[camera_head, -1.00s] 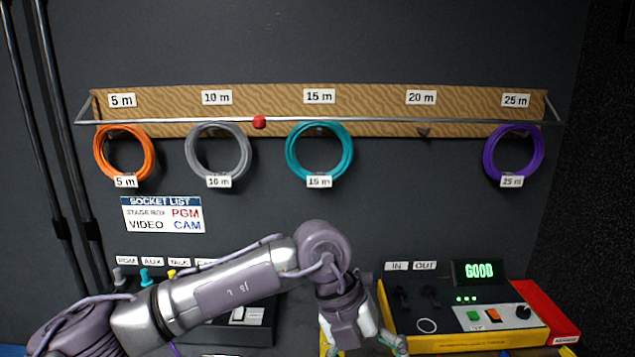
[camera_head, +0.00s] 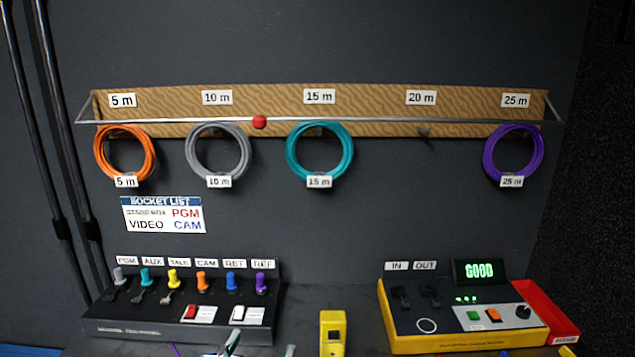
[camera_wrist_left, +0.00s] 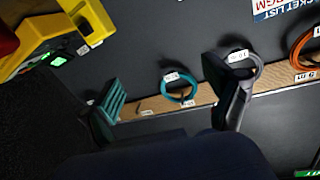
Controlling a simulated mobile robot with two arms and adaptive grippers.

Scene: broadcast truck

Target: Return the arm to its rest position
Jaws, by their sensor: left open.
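My left gripper (camera_head: 260,347) shows only as fingertips at the bottom edge of the head view, in front of the socket panel. In the left wrist view its two fingers (camera_wrist_left: 172,100) are spread apart with nothing held between them. The rest of my left arm is out of the head view. The wrist view is turned over and shows the teal coil (camera_wrist_left: 178,97) beyond the gap between the fingers, well apart from them. My right gripper is in neither view.
Orange (camera_head: 97,155), grey (camera_head: 189,155), teal (camera_head: 291,155) and purple (camera_head: 487,155) coils hang below a rail; the 20 m hook is empty. A socket panel (camera_head: 130,333), yellow block (camera_head: 333,340), tester (camera_head: 450,343) and red tray (camera_head: 545,310) stand below.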

